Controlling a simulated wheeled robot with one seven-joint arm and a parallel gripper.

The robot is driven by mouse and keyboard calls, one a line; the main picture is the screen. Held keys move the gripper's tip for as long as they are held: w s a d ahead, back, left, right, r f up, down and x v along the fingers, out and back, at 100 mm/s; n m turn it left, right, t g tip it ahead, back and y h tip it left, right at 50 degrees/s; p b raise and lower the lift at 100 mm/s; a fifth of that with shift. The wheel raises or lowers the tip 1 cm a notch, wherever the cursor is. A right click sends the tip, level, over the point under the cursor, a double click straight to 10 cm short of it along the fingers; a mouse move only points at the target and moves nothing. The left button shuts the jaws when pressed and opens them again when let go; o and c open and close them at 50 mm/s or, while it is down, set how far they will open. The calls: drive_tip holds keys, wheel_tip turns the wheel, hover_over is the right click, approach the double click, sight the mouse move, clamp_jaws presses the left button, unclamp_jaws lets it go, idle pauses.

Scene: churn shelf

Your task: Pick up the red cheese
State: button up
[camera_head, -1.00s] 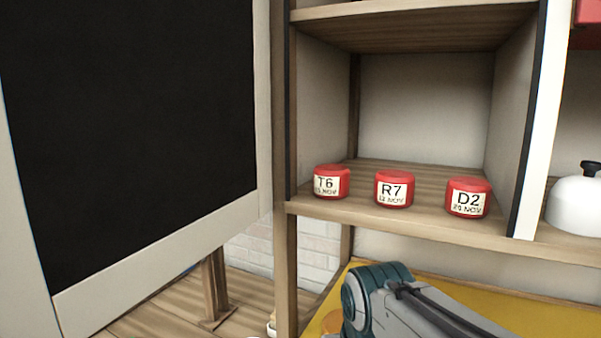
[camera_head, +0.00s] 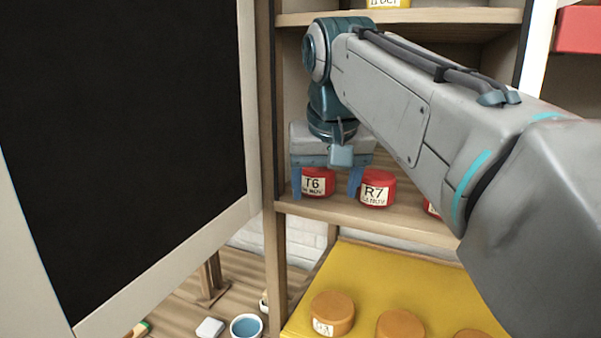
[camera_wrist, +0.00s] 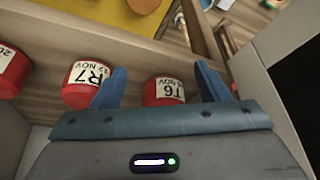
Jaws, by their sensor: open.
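Three red cheeses with white labels stand in a row near the front edge of the shelf board. The T6 cheese (camera_head: 317,187) is at the left, and also shows in the wrist view (camera_wrist: 163,90). The R7 cheese (camera_head: 377,190) is in the middle, also in the wrist view (camera_wrist: 80,88). The third red cheese (camera_head: 432,208) is mostly hidden by my arm; the wrist view shows part of it (camera_wrist: 13,72). My gripper (camera_head: 326,184) is open, its fingers on either side of T6; it also shows in the wrist view (camera_wrist: 160,70). One finger is close beside R7.
The shelf's left upright (camera_head: 274,130) stands close beside my gripper, with a dark board (camera_head: 120,130) further left. An upper shelf board (camera_head: 450,17) is above. Orange cheeses (camera_head: 332,312) stand on the yellow lower surface (camera_head: 375,275). A blue-filled bowl (camera_head: 246,327) is below left.

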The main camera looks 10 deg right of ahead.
sight(319, 169)
drive_tip(key=w, duration=0.3)
drive_tip(key=shift+w+d+p, duration=0.1)
drive_tip(key=shift+d+p, duration=0.05)
drive_tip(key=shift+p, duration=0.25)
drive_tip(key=w, duration=0.1)
drive_tip(key=w+p, duration=0.1)
drive_tip(key=w, duration=0.1)
drive_tip(key=w+p, duration=0.1)
drive_tip(key=shift+w+d+f, duration=0.3)
drive_tip(key=shift+w+f, duration=0.1)
drive_tip(key=shift+f, duration=0.1)
drive_tip(key=c, duration=0.8)
drive_tip(key=shift+c, duration=0.2)
drive_tip(key=shift+b, duration=0.3)
drive_tip(key=shift+s+r, duration=0.2)
drive_tip(key=shift+s, duration=0.05)
drive_tip(key=s+a+b, duration=0.2)
drive_tip(key=s+b, duration=0.3)
drive_tip(key=s, duration=1.2)
drive_tip(key=shift+s+b, duration=0.25)
drive_tip(key=shift+b, duration=0.05)
